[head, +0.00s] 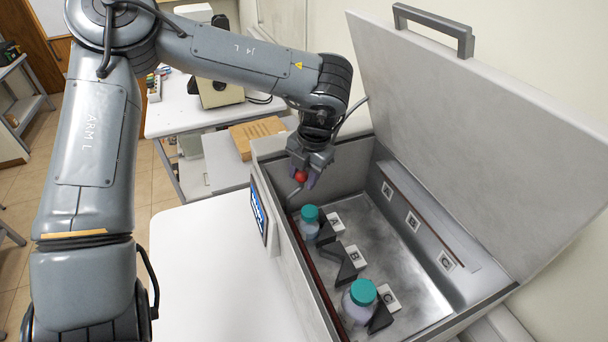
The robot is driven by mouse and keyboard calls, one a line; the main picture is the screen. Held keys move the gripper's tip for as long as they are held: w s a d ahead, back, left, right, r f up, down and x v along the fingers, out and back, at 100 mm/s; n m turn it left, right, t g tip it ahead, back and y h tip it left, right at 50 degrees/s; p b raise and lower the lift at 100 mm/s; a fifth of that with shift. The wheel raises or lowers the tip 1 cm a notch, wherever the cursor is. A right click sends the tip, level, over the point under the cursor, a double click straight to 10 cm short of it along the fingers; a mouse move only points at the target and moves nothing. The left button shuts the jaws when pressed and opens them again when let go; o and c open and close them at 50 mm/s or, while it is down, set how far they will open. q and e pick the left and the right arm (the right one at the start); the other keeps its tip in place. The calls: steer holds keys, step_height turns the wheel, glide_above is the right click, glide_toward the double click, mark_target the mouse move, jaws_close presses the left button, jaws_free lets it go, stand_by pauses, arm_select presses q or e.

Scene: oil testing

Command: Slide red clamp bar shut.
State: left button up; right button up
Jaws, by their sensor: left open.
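A dark red clamp bar (313,268) runs along the inner left wall of the open grey metal box (425,285). A red ball knob (300,176) on a thin bent rod stands near the bar's far end. My left gripper (303,180) points down over the box's far left corner. Its fingers are open, one on either side of the red knob; whether they touch it I cannot tell. Two teal-capped bottles stand beside the bar, one by label A (309,222) and one by label C (360,300). My right gripper is out of view.
The box lid (480,120) stands open on the right, with a handle (435,28) on top. A blue-screened panel (259,212) is on the box's left side. A dark bracket sits by label B (352,254), with no bottle there. The white table at left is clear.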

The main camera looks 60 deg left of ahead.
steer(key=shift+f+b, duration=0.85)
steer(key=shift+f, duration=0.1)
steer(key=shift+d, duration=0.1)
arm_select(q)
step_height(320, 180, up, 10)
steer(key=w+d, duration=0.1)
steer(key=shift+d+r, duration=0.15)
steer(key=shift+d, duration=0.25)
